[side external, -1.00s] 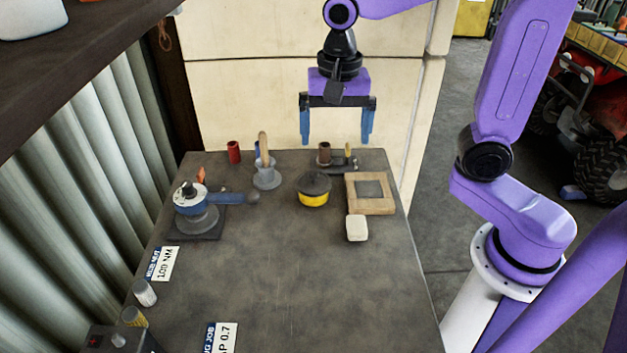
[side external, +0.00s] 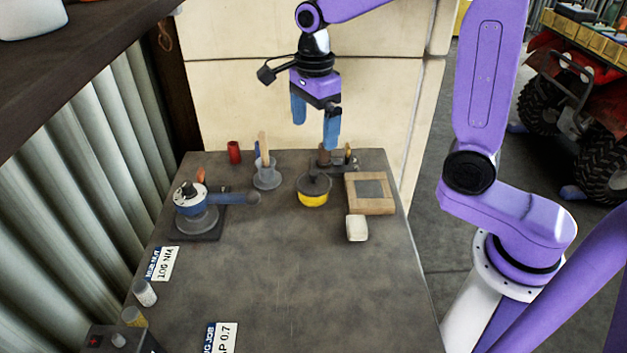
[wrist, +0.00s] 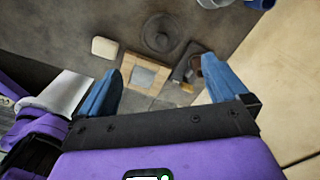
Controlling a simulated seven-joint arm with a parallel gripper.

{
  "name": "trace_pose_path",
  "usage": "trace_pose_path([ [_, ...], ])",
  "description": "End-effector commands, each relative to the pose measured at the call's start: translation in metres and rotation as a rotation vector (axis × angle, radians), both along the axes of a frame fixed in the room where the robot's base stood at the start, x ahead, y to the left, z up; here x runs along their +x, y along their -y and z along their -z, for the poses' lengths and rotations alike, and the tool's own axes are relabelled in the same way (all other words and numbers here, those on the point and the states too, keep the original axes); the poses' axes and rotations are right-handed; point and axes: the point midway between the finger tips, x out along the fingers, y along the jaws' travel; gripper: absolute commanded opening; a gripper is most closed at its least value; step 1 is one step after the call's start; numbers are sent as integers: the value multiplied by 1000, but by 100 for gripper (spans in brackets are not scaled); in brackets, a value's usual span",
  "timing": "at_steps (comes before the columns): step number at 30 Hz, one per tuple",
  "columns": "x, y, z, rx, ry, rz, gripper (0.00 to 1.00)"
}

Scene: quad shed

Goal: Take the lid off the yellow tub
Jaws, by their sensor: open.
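The yellow tub (side external: 313,200) stands upright on the bench top. Its dark round lid (side external: 314,184) with a knob sits on it. In the wrist view the lid (wrist: 160,34) shows from above, near the top middle, and hides the tub's yellow wall. My gripper (side external: 315,135) is open and empty, with two blue fingers apart, above the far part of the bench. In the side view one finger hangs above and behind the tub. The fingers also show in the wrist view (wrist: 163,90), below the lid in the picture.
A wooden frame (side external: 387,207) and a pale block (side external: 357,228) stand right of the tub. A metal holder (side external: 342,163) is close behind it. A grey pot with a stick (side external: 267,178) is left, beside a blue-handled tool (side external: 199,204).

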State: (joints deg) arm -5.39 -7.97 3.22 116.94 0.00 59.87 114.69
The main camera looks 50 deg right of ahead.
Motion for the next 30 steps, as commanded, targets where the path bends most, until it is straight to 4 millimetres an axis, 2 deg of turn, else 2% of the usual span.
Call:
trace_pose_path([
  [3,-1,0,24,-2,-6,0,100],
  [9,-1,0,59,-1,-5,0,100],
  [20,0,0,86,0,-3,-2,100],
  [30,3,-1,125,-1,-2,-2,100],
])
